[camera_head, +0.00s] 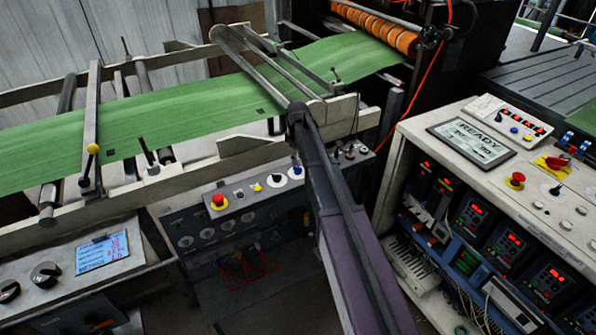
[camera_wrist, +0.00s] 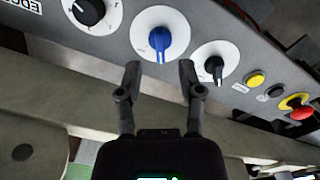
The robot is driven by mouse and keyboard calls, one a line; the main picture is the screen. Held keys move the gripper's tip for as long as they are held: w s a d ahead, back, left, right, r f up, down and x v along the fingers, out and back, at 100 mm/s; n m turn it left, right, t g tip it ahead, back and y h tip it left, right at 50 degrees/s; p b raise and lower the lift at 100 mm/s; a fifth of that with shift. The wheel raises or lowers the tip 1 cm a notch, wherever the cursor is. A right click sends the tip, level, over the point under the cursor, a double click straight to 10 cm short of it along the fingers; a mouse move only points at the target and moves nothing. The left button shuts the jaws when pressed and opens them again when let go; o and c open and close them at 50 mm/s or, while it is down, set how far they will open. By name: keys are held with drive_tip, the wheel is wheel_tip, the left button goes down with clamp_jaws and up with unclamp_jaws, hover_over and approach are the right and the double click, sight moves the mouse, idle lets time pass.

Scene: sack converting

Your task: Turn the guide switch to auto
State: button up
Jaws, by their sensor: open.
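A blue rotary knob (camera_wrist: 160,42) on a white round dial sits on the grey control panel, its handle pointing down in the wrist view. It also shows in the head view (camera_head: 297,170), beside my arm. My gripper (camera_wrist: 160,72) is open and empty, its two fingertips on either side of the blue handle's lower end. I cannot tell if they touch it. A black knob (camera_wrist: 90,12) is to its left and another black knob (camera_wrist: 214,68) to its right. No label readable here names the guide switch; one cut-off label at the left edge seems to start with "EDGE".
Further right in the wrist view are a yellow button (camera_wrist: 255,80) and a red emergency stop (camera_wrist: 301,112). A green web (camera_head: 200,98) runs over the rails above the panel. A console (camera_head: 470,150) stands at right in the head view.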

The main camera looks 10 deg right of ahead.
sight(298, 170)
drive_tip(key=shift+f+b, duration=1.75)
drive_tip(key=shift+f, duration=0.25)
clamp_jaws()
